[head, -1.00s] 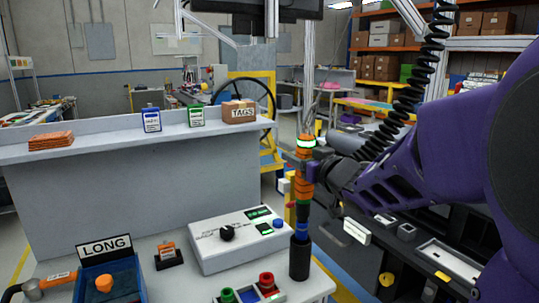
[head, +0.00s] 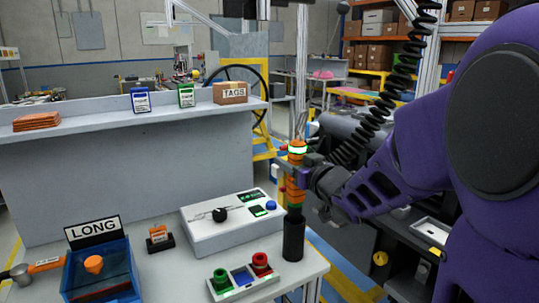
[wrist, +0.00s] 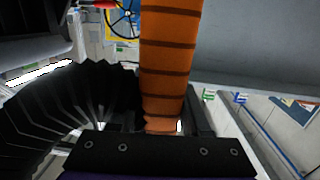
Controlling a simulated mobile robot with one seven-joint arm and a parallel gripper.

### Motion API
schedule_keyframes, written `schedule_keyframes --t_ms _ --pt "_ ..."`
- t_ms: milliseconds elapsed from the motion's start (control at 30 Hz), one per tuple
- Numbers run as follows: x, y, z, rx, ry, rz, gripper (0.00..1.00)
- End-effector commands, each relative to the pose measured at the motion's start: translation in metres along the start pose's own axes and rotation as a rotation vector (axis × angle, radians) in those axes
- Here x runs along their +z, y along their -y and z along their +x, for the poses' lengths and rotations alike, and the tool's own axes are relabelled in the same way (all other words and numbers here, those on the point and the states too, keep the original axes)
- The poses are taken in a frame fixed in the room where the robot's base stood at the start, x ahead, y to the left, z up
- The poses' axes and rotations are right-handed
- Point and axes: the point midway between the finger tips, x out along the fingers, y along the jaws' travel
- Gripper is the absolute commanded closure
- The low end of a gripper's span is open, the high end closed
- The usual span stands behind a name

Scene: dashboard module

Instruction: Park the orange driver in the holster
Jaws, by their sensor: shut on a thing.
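The orange driver (head: 295,188) stands upright, with dark bands, a green-white lit ring near its top and a coiled black cable above. My gripper (head: 298,171) is shut on its upper body from the right. The black cylindrical holster (head: 293,240) stands at the right front of the bench. The driver's lower end meets the holster's mouth and appears to be inside it; how deep it sits is hidden. In the wrist view the driver's orange banded body (wrist: 166,65) fills the middle, against my gripper; the holster is out of that view.
A white control box (head: 228,224) stands left of the holster. A tray with green and red buttons (head: 240,278) is in front. A grey shelf (head: 100,128) runs behind.

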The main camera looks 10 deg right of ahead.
Motion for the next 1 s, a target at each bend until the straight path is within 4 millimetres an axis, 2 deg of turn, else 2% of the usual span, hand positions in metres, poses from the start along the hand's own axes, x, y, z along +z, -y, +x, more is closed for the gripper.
schedule_keyframes --t_ms 500,1000 --pt "0.034 0.001 0.003 -0.001 0.002 0.001 1.00" --pt "0.041 0.000 0.003 0.000 0.001 0.000 1.00"
